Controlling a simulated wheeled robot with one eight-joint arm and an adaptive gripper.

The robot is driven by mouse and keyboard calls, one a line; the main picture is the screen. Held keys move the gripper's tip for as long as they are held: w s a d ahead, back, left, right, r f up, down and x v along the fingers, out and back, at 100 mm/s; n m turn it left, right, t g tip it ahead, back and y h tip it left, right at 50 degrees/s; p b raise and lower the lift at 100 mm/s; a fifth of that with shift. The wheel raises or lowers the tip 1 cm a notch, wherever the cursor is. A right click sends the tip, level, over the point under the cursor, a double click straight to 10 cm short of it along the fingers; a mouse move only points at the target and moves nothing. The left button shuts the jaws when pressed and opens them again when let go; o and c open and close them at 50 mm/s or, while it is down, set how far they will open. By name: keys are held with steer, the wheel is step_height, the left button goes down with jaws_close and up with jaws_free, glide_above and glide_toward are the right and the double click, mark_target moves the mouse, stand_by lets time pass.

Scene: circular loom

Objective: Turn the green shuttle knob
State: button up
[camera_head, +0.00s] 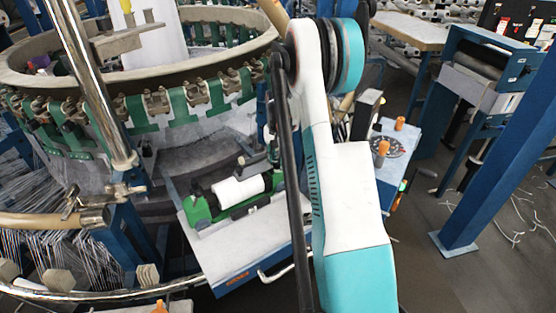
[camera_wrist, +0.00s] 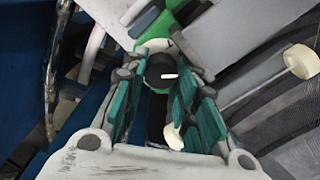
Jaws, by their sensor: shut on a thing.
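The shuttle (camera_head: 202,208) is a green body carrying a white roll (camera_head: 240,190), low on the loom's near side in the head view. Part of its green body (camera_wrist: 152,28) shows at the top of the wrist view. A dark round knob (camera_wrist: 160,76) with a white pointer mark sits in front of that green part. My gripper (camera_wrist: 162,70) has its grey and teal fingers on both sides of the knob, shut on it. The exact finger contact is partly hidden. In the head view my gripper cannot be made out clearly.
The round loom frame (camera_head: 190,75) with green-and-brown fittings stands behind the shuttle. A metal post (camera_head: 90,80) rises at the left. A blue-edged control panel (camera_head: 395,150) with orange knobs is right of my arm. Cream round parts (camera_wrist: 299,61) show at the wrist view's right.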

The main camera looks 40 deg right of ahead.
mark_target(277, 161)
steer(key=n, duration=0.5)
steer(key=shift+w, duration=0.1)
stand_by(0.4)
steer(key=o, duration=1.1)
steer(key=shift+r, duration=4)
